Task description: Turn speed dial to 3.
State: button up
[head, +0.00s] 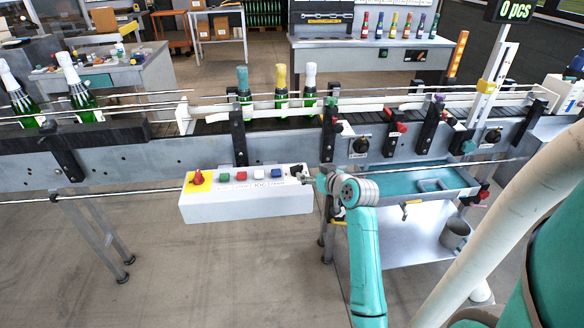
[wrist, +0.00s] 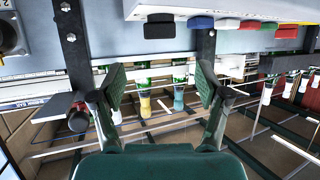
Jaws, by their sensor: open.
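A white control box (head: 245,205) hangs at the front of the conveyor. A black knob (wrist: 160,28) sits beside its buttons and shows at the top of the wrist view. I cannot read any scale number or the knob's setting. Another round black dial (head: 361,146) is on the conveyor's side panel.
A red emergency button (head: 198,178) on yellow, with green, red, white and blue buttons, lines the box. Several foil-topped bottles (head: 281,82) stand on the conveyor (head: 110,165). A black bracket (head: 238,140) rises behind the box. The floor in front of the box is clear.

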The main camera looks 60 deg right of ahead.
aim_at(297, 167)
jog(key=x, duration=1)
jog(key=shift+w+d+f, duration=0.1)
jog(key=shift+w+f, duration=0.1)
jog(key=shift+w, duration=0.05)
jog(key=c, duration=1.2)
